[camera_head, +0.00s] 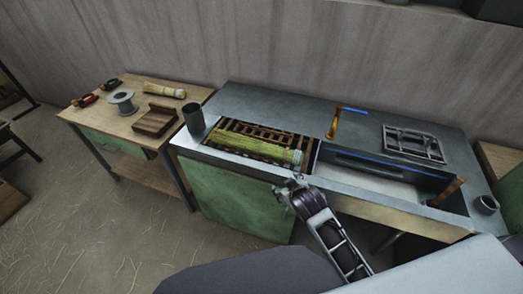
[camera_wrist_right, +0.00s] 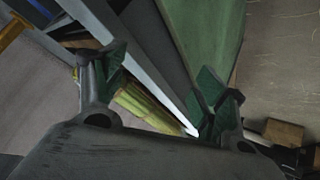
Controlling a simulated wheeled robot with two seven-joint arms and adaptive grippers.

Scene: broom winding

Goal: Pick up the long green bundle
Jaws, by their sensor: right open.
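The long green bundle (camera_head: 250,146) lies in a slatted recess at the left part of the grey workbench, its paler bound end toward the right. My right gripper (camera_head: 289,184) is at the bench's front edge, just in front of that end. In the right wrist view the gripper (camera_wrist_right: 166,82) is open, its fingers spread apart. Part of the bundle (camera_wrist_right: 146,106) shows beyond and between the fingers, and I see nothing held. My left gripper is not in view.
The grey workbench (camera_head: 245,100) carries a dark cup (camera_head: 193,117), a yellow-handled tool (camera_head: 332,124), a metal frame (camera_head: 412,144) and a small cup (camera_head: 486,204). A wooden side table (camera_head: 142,88) on the left holds a spool, a wooden block and a pale bundle.

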